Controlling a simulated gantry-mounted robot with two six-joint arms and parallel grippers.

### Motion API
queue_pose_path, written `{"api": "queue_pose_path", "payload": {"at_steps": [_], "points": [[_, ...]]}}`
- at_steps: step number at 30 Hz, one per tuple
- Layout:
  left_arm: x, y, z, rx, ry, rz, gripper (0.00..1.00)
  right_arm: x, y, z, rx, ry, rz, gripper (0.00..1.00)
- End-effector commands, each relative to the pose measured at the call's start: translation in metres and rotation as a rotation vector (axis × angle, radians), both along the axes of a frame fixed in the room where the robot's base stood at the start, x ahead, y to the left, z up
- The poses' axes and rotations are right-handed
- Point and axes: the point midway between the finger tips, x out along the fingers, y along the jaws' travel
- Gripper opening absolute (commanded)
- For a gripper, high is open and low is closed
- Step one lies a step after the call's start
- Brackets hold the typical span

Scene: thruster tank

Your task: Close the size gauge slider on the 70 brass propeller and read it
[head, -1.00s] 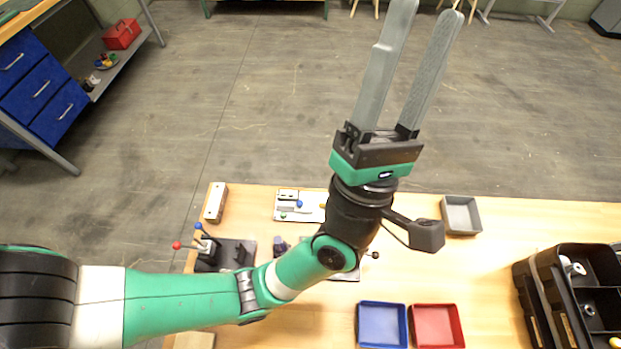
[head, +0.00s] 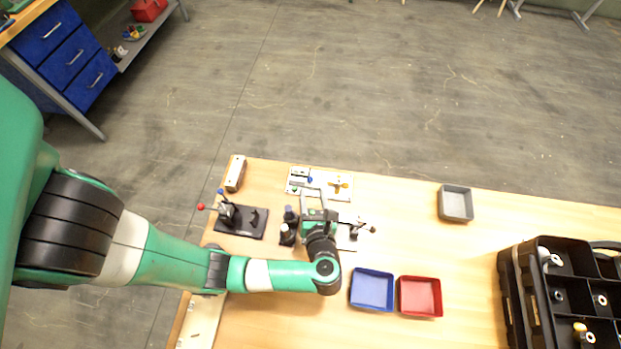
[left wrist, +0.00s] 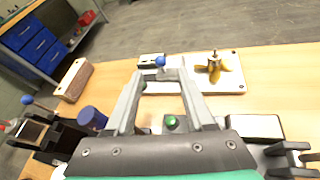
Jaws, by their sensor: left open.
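The brass propeller (head: 341,181) stands on the right part of a white gauge board (head: 340,193) at the table's far edge. It also shows in the left wrist view (left wrist: 214,68), just right of my fingers. A blue-knobbed slider (left wrist: 160,62) sits left of the propeller, with a gap between them; its blue knob shows in the head view (head: 310,180). My left gripper (left wrist: 162,75) is open, its two fingers reaching toward the blue knob, which appears between and just beyond the tips. I cannot tell whether they touch it. The size marks are too small to read.
A black fixture with a red-knobbed lever (head: 241,220) stands left of the gripper. A wooden block (head: 235,173) lies at the far left. Blue (head: 372,290), red (head: 420,296) and grey (head: 456,203) trays and a black compartment rack (head: 525,300) stand to the right.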

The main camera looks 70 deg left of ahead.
Motion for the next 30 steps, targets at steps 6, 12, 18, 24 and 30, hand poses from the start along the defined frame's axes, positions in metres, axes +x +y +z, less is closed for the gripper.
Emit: {"api": "queue_pose_path", "payload": {"at_steps": [6, 12, 18, 24, 30], "points": [[0.008, 0.045, -0.020, 0.001, -0.001, 0.006, 0.54, 0.000, 0.000, -0.012, 0.000, 0.000, 0.000, 0.50], [0.014, 0.067, -0.028, 0.000, 0.000, 0.001, 0.54, 0.000, 0.000, -0.016, 0.000, 0.000, 0.000, 0.50], [0.015, 0.069, -0.028, 0.000, -0.001, -0.002, 0.54, 0.000, 0.000, -0.016, 0.000, 0.000, 0.000, 0.50], [0.015, 0.069, -0.028, 0.000, -0.001, -0.002, 0.34, 0.000, 0.000, -0.016, 0.000, 0.000, 0.000, 0.50], [0.015, 0.069, -0.028, 0.001, -0.002, -0.002, 0.00, 0.000, 0.000, -0.016, 0.000, 0.000, 0.000, 0.50]]}}
